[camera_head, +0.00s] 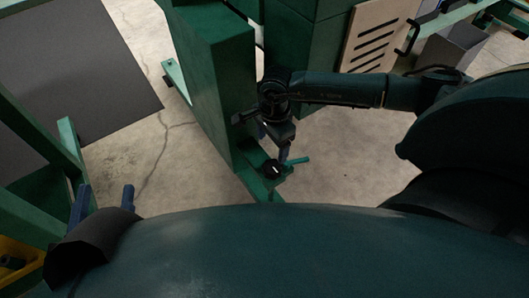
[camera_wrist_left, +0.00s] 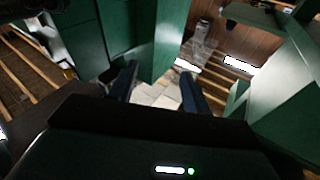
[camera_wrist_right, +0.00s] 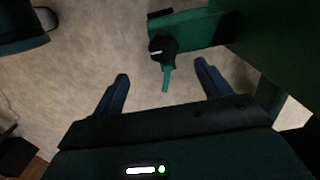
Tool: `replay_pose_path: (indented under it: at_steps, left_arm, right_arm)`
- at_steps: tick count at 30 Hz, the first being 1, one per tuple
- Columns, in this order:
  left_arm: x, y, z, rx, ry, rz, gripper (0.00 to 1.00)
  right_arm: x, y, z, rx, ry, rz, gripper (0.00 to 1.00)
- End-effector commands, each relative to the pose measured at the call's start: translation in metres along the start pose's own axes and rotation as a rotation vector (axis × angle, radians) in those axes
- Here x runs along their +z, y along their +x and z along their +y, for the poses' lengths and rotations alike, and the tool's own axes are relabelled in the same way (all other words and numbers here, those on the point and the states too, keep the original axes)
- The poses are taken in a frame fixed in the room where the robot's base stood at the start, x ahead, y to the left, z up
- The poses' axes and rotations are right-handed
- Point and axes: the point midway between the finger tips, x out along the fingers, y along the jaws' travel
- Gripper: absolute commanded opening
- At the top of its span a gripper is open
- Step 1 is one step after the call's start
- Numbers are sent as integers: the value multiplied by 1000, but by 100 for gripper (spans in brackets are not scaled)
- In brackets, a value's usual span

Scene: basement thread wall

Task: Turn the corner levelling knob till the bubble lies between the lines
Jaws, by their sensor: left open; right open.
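The levelling knob (camera_head: 270,170) is a dark round knob with a white mark on top, at the green foot plate of the machine. In the right wrist view the knob (camera_wrist_right: 160,48) sits on a green bracket, with a teal arm (camera_wrist_right: 166,78) pointing out between my fingers. My right gripper (camera_head: 285,154) is close by the knob. My left gripper (camera_head: 105,190) is open and empty, far left. I cannot make out any bubble or lines.
A tall green column (camera_head: 215,80) rises beside the foot plate. Green beams (camera_head: 40,140) stand at the left, by a dark grey panel (camera_head: 70,65). A slotted board (camera_head: 380,35) is at the back right. Bare cracked concrete (camera_head: 140,165) lies between.

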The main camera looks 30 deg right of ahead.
Motion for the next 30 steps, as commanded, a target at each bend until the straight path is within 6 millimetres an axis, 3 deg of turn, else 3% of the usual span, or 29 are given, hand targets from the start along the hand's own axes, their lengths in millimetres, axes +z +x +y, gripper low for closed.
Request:
replay_pose_path:
  at_steps: [5, 15, 21, 30]
  left_arm:
    - [1, 0, 1, 4, -9, 17, 49]
    - [5, 1, 6, 22, -74, 54, 49]
    - [-14, 11, -2, 29, 5, 182, 49]
    - [-26, 15, -6, 31, 48, 249, 49]
  right_arm:
    - [-11, 15, -2, -2, -10, 42, 77]
    - [-12, 86, -2, -3, -7, 36, 77]
    - [-13, 117, -3, -4, -8, 36, 77]
    - [-13, 131, -3, -5, -8, 34, 77]
